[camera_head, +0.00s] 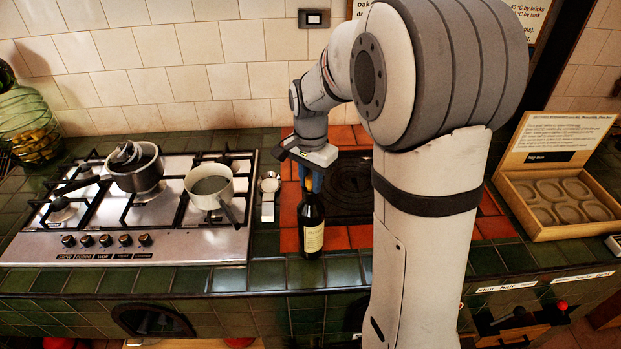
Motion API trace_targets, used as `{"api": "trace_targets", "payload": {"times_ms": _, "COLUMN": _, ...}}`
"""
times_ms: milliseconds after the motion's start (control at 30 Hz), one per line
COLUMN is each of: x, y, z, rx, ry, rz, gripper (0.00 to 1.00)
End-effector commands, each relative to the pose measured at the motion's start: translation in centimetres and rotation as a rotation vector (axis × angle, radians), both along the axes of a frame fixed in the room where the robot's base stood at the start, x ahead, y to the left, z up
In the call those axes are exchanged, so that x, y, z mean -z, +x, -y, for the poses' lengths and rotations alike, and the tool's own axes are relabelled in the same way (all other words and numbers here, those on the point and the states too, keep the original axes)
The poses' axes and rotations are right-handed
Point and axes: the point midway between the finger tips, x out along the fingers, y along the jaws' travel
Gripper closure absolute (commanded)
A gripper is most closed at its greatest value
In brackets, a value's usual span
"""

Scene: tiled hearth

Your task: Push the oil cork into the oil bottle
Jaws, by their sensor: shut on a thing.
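A dark oil bottle (311,232) with a cream label stands upright on the tiled counter, just in front of the dark hob plate. My gripper (312,186) points down directly over the bottle's neck. It is shut on a small tan piece, which looks like the oil cork (317,181). The cork is at or just above the bottle's mouth. The fingers partly hide the mouth, so I cannot tell whether the cork touches or sits inside it.
A gas stove (125,252) with a dark pot (146,177) and a white saucepan (212,190) is on the left. A metal spoon rest or scale (268,197) lies beside the bottle. A wooden box (560,197) stands at right. Red tiles (361,236) beside the bottle are clear.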

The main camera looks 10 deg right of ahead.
Motion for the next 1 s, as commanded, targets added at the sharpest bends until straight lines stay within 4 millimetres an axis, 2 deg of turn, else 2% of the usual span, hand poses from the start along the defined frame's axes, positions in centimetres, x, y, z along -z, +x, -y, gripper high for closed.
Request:
{"api": "trace_targets", "payload": {"times_ms": 367, "x": -1.0, "y": 0.0, "z": 0.0, "rx": 0.0, "ry": 0.0, "rz": 0.0, "gripper": 0.98}}
{"api": "trace_targets", "payload": {"times_ms": 1000, "x": -1.0, "y": 0.1, "z": -0.1, "rx": 0.0, "ry": 0.0, "rz": 0.0, "gripper": 0.98}}
